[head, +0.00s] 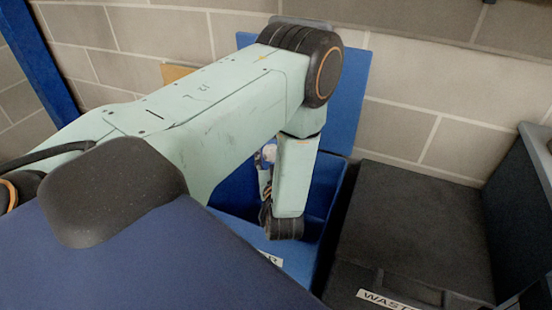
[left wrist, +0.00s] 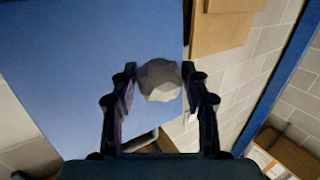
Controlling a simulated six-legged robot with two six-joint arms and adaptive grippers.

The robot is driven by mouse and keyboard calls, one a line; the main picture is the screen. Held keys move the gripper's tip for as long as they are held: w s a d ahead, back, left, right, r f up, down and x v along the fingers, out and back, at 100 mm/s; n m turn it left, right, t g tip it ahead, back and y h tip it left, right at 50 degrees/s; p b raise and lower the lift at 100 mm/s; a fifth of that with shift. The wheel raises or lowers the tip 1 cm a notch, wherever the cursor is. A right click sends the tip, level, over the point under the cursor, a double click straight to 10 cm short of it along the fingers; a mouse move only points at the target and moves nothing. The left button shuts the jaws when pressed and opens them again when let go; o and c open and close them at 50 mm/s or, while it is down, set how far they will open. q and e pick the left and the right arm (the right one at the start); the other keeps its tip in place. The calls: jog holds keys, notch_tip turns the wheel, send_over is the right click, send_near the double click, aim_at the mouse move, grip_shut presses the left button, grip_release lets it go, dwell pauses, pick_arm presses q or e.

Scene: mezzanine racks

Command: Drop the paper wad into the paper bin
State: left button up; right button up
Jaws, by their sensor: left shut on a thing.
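The paper wad (left wrist: 158,80) is a pale grey, faceted lump. In the left wrist view my left gripper (left wrist: 159,72) is shut on it, with one dark finger on each side. In the head view my left arm reaches over the blue bin (head: 290,250), whose label is mostly hidden and shows only a final "R". The bin's blue lid (head: 346,90) stands open against the wall. My forearm and wrist cover much of the bin opening. A small pale patch beside the wrist may be the wad. My right gripper is in neither view.
A black lidded bin (head: 410,230) with a label starting "WAST" stands right of the blue bin. A block wall (head: 440,90) is close behind both. A blue post (head: 40,55) stands at the left, and a dark grey unit (head: 540,160) at the right edge.

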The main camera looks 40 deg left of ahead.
pick_arm(q)
jog(key=f+b, duration=0.2)
jog(key=f, duration=0.1)
jog(key=shift+a+f, duration=0.2)
jog(key=shift+f, duration=0.05)
jog(key=shift+w+d+f+b, duration=0.1)
jog(key=shift+d+b, duration=0.1)
jog(key=shift+b, duration=0.15)
jog(key=o, duration=0.9)
jog(key=shift+a, duration=0.1)
notch_tip(320, 180, up, 10)
jog(key=shift+f, duration=0.1)
